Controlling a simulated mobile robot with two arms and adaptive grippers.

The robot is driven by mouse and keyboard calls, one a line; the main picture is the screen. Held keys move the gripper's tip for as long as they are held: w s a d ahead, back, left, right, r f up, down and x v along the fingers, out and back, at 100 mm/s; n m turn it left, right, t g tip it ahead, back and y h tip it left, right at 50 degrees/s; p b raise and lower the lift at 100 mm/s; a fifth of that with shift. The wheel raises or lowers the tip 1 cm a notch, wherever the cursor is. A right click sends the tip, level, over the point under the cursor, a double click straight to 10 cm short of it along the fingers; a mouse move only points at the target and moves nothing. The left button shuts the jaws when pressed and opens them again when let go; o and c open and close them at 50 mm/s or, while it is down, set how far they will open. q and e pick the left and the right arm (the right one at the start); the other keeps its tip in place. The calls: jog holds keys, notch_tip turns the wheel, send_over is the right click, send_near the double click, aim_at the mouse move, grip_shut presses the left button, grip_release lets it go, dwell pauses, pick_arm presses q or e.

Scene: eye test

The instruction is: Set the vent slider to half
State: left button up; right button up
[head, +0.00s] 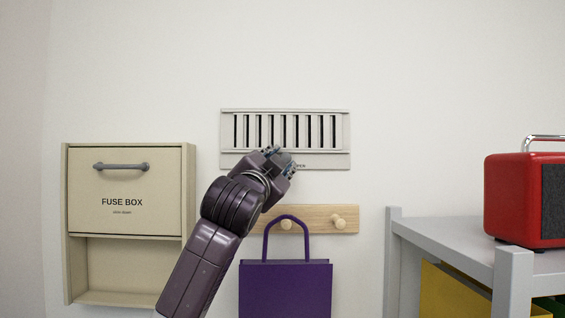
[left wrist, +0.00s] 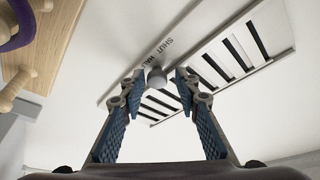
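The vent (head: 285,111) is a pale slatted panel on the wall, with dark gaps between its slats. It also shows in the left wrist view (left wrist: 263,62). A small round grey slider knob (left wrist: 157,77) stands out from the vent's lower strip, near the words SHUT and HALF. Its exact setting I cannot tell. In the head view my arm hides the knob, and the word OPEN shows right of my fingers. My left gripper (head: 278,158) is at the vent's lower edge. In the left wrist view its fingers (left wrist: 157,84) are open, one on each side of the knob, with gaps visible.
Below the vent is a wooden peg rail (head: 345,213) with a purple bag (head: 285,290) hanging from it. A fuse box (head: 125,185) is on the wall at left. A red radio-like box (head: 515,200) stands on a grey shelf (head: 450,236) at right. The wall above is clear.

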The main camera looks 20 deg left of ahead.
pick_arm(q)
jog(key=shift+o, duration=0.4)
jog(key=shift+d, duration=0.45)
jog(key=shift+s+f, duration=0.2)
jog(key=shift+s, duration=0.25)
jog(key=v, duration=1.1)
jog(key=shift+a, duration=0.15)
pick_arm(e)
jog(key=shift+w, duration=0.25)
